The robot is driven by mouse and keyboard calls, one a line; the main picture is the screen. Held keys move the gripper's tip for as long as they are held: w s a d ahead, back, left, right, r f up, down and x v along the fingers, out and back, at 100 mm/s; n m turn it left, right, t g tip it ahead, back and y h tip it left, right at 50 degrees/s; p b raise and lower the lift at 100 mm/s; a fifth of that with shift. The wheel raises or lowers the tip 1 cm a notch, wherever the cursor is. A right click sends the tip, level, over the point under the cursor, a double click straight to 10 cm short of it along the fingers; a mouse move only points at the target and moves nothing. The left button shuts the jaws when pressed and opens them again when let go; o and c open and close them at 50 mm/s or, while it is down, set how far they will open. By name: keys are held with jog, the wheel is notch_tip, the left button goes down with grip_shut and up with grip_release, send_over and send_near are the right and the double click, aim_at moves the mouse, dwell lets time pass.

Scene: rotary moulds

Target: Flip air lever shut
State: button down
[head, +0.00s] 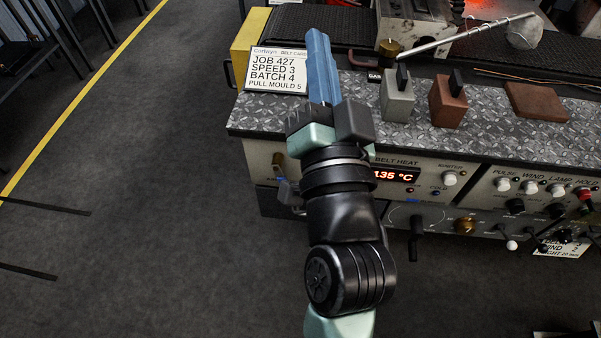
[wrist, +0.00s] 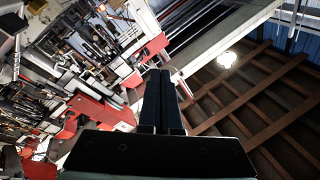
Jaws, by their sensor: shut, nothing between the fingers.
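My gripper (head: 319,40) has blue fingers that are shut and empty. It is raised over the left end of the machine bench, pointing away toward the back. In the wrist view the closed dark fingers (wrist: 159,80) point up toward the ceiling and far shelves, with no lever near them. No label reading "air" is legible in the head view, so I cannot tell which control is the air lever. Candidates on the front panel are a black hanging lever (head: 415,245) by a dial and a brass-coloured handle (head: 279,165) at the left end. My arm hides part of the panel.
A job card (head: 278,72) stands at the bench's left end. A grey block (head: 398,103) and a red-brown block (head: 447,106), each with a black upright piece, stand right of my gripper. A flat brown slab (head: 537,102) lies further right.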

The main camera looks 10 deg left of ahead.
aim_at(282, 178)
jog(key=s+d+f+m+g+b, duration=0.1)
jog(key=s+f+m+b, duration=0.15)
jog(key=f, duration=0.85)
jog(key=s+d+f+m+g+b, duration=0.1)
jog(key=s+f+m+g+b, duration=0.2)
jog(key=f, duration=0.9)
jog(key=s+d+f+m+b, duration=0.15)
jog(key=f+b, duration=0.25)
jog(key=f, duration=0.7)
jog(key=shift+m+h, duration=0.3)
jog(key=shift+m, duration=0.1)
jog(key=w+a, duration=0.2)
jog(key=w, duration=0.1)
jog(key=w+a+f+p, duration=0.1)
jog(key=w+a, duration=0.1)
jog(key=w, duration=0.2)
jog(key=w+a, duration=0.2)
jog(key=w, duration=0.1)
jog(key=shift+w+a+f+p, duration=0.15)
jog(key=shift+w+f+p, duration=0.15)
jog(key=shift+p, duration=0.1)
jog(key=shift+a+f, duration=0.15)
jog(key=shift+a, duration=0.2)
jog(key=shift+s, duration=0.1)
